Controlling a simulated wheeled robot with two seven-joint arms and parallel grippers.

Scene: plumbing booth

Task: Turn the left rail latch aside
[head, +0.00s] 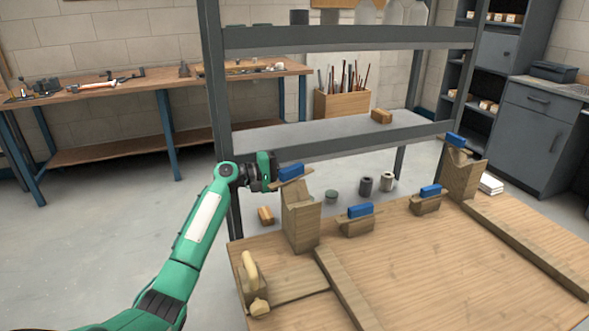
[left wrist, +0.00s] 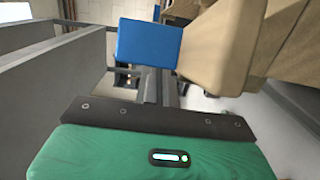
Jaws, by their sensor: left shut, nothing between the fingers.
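The left rail latch, a thin wooden bar with a blue grip (head: 291,172), sits on top of the left wooden post (head: 301,225). My left gripper (head: 272,170) is at the left end of this latch, very close to the blue grip; I cannot tell if it touches. The gripper is shut and empty. In the left wrist view the blue grip (left wrist: 148,43) and a tan wooden piece (left wrist: 222,45) appear just beyond my green gripper body; the fingertips are not clear there. My right gripper is not in view.
A similar blue-gripped latch (head: 456,140) tops the right post (head: 460,178). Two blue-gripped wooden blocks (head: 358,225) (head: 426,204) stand between them. Wooden rails (head: 345,290) (head: 528,245) lie on the table (head: 440,275). A grey shelf rack (head: 350,37) stands close behind my left gripper.

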